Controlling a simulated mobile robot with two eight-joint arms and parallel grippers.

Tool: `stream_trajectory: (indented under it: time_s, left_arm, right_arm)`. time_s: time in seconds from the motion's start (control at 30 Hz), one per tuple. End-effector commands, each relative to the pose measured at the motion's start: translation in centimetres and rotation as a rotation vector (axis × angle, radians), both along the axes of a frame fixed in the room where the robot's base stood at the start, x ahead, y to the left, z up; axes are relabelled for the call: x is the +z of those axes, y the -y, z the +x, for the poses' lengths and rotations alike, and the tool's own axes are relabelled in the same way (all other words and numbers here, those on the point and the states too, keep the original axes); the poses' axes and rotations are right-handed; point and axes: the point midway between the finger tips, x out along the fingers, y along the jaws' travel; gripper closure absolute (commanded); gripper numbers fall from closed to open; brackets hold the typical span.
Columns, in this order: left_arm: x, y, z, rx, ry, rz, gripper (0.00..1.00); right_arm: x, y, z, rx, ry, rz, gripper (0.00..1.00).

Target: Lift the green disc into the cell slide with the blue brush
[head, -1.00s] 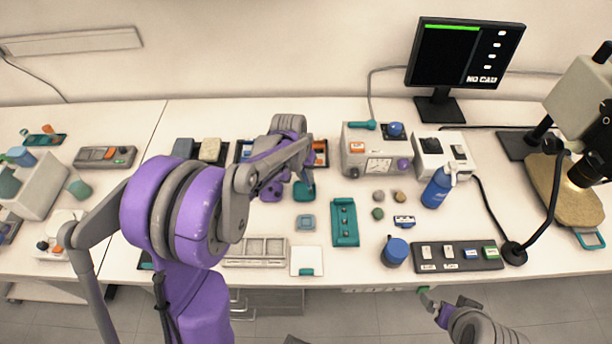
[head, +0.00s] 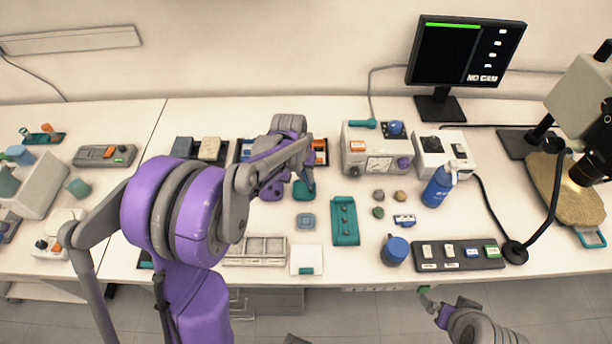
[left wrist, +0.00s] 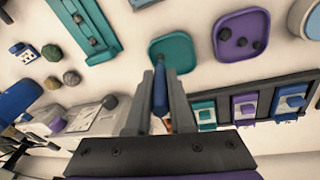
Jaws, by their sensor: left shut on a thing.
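My left gripper (left wrist: 160,92) is shut on the blue brush (left wrist: 160,95), which points down at the teal dish (left wrist: 172,48). The brush tip appears over or at this dish; I cannot tell if it touches. The head view also shows the teal dish (head: 304,190), partly hidden by my left gripper (head: 308,172). No green disc can be made out in the dish. A purple dish (left wrist: 241,22) beside it holds several dark discs.
A long teal holder (head: 345,228) and several small stones (head: 378,212) lie to the right. A grey compartment tray (head: 256,251) and a white block (head: 307,260) lie in front. A blue bottle (head: 438,187), a blue pot (head: 395,251) and the microscope (head: 573,203) stand further right.

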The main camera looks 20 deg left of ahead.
Motion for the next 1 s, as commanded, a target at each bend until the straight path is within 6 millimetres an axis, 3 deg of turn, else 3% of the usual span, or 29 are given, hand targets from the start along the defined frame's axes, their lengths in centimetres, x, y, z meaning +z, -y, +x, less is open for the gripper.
stream_trajectory:
  time_s: [0.27,1.0]
  left_arm:
    - [0.2,0.0,0.0,0.0,0.0,0.0,1.0]
    - [3.2,0.0,0.0,0.0,0.0,0.0,1.0]
  right_arm:
    - [0.2,0.0,0.1,0.0,0.001,0.0,0.0]
    - [2.1,0.0,0.8,0.0,0.015,0.0,0.0]
